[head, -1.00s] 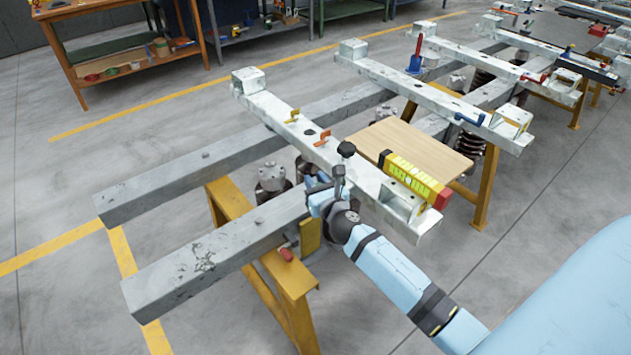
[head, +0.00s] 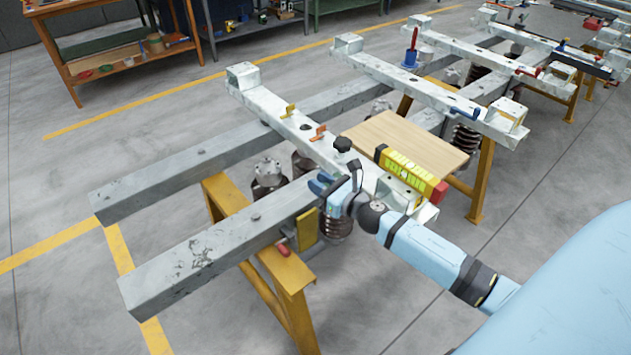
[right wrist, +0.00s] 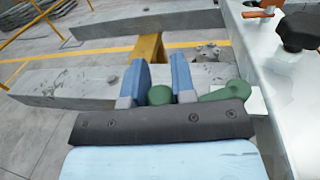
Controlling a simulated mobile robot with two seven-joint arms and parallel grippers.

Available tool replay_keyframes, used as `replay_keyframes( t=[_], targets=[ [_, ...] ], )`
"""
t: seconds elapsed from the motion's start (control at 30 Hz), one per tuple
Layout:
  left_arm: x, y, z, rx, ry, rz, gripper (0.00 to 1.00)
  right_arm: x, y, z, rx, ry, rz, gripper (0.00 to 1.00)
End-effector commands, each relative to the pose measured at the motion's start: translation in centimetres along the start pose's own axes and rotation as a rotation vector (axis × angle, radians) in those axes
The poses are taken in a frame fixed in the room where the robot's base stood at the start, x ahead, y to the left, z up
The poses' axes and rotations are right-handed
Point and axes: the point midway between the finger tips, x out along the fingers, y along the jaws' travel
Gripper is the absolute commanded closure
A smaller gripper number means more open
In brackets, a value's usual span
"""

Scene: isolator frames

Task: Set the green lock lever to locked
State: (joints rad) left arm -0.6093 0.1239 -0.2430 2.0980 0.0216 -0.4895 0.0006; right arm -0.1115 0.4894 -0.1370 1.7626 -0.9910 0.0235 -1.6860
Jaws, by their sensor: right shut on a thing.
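The green lock lever (right wrist: 222,92) shows in the right wrist view, with its rounded end (right wrist: 159,95) between the two blue fingers of my right gripper (right wrist: 160,68). The fingers are shut on that end. The lever's other end reaches right to the side of the pale crossbeam (right wrist: 270,60). In the head view my right gripper (head: 322,184) is at the near side of the crossbeam (head: 262,105), below a black knob (head: 342,145), and I cannot make out the green lever there. My left gripper is not in view.
An orange lever (head: 318,132) and a yellow lever (head: 290,110) sit farther along the crossbeam. A yellow level (head: 410,172) and a wooden board (head: 400,140) lie to the right. Grey long beams rest on a yellow trestle (head: 290,272). The floor at left is clear.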

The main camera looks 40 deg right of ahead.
Motion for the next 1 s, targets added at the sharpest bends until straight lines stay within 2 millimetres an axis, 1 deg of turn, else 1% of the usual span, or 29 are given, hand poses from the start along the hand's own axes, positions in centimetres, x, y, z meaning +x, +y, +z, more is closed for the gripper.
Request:
replay_keyframes(
  t=[0.03,0.3,0.53,0.83,0.87,0.9,0.93,0.97,1.0],
  targets=[
    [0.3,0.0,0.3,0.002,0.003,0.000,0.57,-0.3,-0.1,-0.3,-0.005,0.001,0.028,1.00],
    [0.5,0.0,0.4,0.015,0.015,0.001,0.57,-1.1,-0.2,-0.1,-0.002,-0.001,0.133,1.00],
    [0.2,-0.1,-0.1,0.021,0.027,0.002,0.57,-1.3,-0.2,0.0,-0.001,0.000,0.159,1.00],
    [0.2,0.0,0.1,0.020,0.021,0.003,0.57,-1.3,-0.2,0.0,-0.001,0.000,0.159,1.00],
    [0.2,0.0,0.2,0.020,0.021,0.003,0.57,-1.3,-0.2,0.0,-0.001,0.000,0.159,0.69],
    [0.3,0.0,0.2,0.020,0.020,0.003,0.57,-1.3,-0.2,0.0,-0.001,0.000,0.159,0.60],
    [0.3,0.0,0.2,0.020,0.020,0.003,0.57,-1.3,-0.2,0.0,0.000,0.000,0.159,0.53],
    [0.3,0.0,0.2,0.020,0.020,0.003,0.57,-1.3,-0.2,0.0,0.000,0.000,0.159,0.50],
    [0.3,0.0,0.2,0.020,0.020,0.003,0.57,-1.3,-0.2,0.0,-0.001,0.000,0.159,0.50]
  ],
)
